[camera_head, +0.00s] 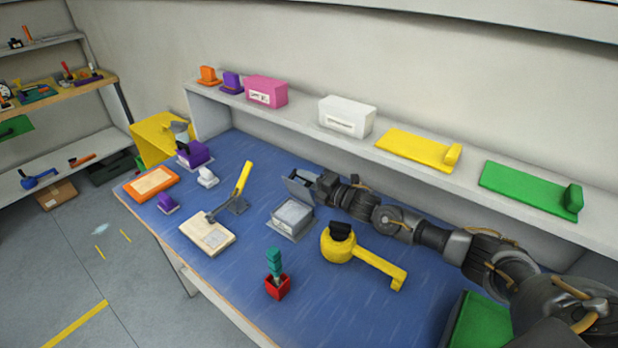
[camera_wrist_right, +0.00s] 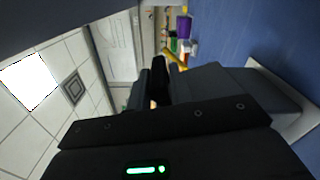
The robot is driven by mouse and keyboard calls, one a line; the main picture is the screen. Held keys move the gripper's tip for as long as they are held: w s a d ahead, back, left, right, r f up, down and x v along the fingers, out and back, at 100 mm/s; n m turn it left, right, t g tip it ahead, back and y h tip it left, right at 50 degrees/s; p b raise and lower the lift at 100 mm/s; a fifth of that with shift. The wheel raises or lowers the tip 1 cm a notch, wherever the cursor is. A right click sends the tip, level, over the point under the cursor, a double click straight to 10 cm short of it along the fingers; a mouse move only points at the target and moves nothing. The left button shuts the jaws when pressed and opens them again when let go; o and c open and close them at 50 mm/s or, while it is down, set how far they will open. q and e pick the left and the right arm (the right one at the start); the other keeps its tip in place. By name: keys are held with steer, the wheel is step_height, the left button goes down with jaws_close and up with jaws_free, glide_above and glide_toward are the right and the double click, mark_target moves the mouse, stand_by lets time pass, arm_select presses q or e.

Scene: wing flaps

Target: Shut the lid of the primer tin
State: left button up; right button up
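A grey box-shaped tin (camera_head: 292,214), which I take for the primer tin, sits on a pale base plate on the blue bench. Its top looks pale and framed; I cannot tell for sure how its lid stands. My right gripper (camera_head: 306,184) is just behind the tin, low over the bench, with a grey flat piece at its tip that may be a finger or the raised lid. In the right wrist view my gripper (camera_wrist_right: 160,85) shows dark, close beside a grey surface (camera_wrist_right: 240,88). Its finger gap is not clear. My left gripper is not in view.
A yellow round object with a handle (camera_head: 340,246) lies right of the tin. A red holder (camera_head: 277,287) with a teal handle stands in front. A beige block with a yellow lever (camera_head: 208,237) is on the left. A shelf (camera_head: 300,121) runs behind.

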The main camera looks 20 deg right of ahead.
steer(key=o, duration=0.3)
steer(key=shift+a, duration=0.1)
steer(key=shift+d, duration=0.2)
steer(key=shift+s+d+f, duration=0.1)
steer(key=shift+s+d, duration=0.1)
steer(key=shift+s, duration=0.15)
steer(key=shift+b+v, duration=1.8)
steer(key=shift+v, duration=3.15)
steer(key=shift+s+a, duration=0.1)
steer(key=shift+a, duration=0.05)
